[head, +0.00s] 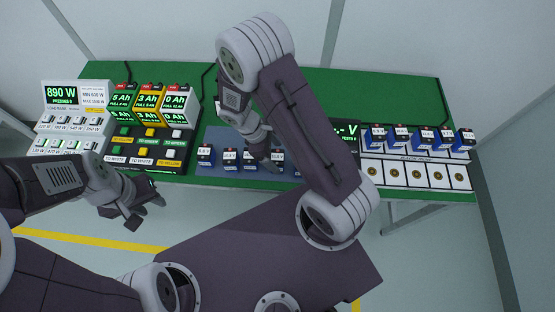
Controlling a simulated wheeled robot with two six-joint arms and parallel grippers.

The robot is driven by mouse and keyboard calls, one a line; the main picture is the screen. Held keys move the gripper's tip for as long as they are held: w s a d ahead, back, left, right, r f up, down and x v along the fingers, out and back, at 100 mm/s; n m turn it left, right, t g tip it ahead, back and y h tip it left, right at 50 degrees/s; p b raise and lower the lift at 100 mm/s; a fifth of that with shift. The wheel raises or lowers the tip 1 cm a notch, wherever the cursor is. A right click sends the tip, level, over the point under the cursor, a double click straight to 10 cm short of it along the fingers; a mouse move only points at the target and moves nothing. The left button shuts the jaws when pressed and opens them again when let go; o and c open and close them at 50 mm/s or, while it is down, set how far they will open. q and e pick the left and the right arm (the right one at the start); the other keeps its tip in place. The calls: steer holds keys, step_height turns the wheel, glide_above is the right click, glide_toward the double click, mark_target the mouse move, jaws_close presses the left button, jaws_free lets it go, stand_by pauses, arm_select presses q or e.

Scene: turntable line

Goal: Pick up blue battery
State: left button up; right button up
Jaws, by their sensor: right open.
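Several blue batteries with white labels stand in a row on a dark blue mat (215,172). One battery (205,156) is at its left end; others, (230,161) and (278,158), are further right. More blue batteries (377,136) stand at the back of the white rack on the right. My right gripper (263,158) is open and hangs over the mat row, among the batteries; I cannot tell whether it touches one. Its arm hides part of the row. My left gripper (146,213) is open and empty, in front of the table's near edge.
The green table (330,88) carries a display panel (60,94), charger units (148,98) and a button panel (145,145) on the left. The white rack (413,174) on the right has marked slots. A dark meter display (346,130) is partly behind my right arm.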

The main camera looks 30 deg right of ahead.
mark_target(277, 158)
steer(key=x, duration=0.4)
steer(key=shift+s, duration=0.3)
steer(key=shift+w+d+f, duration=0.15)
steer(key=shift+d+f, duration=0.1)
steer(key=shift+f, duration=0.1)
steer(key=shift+a+r, duration=0.1)
steer(key=c, duration=0.9)
jaws_close()
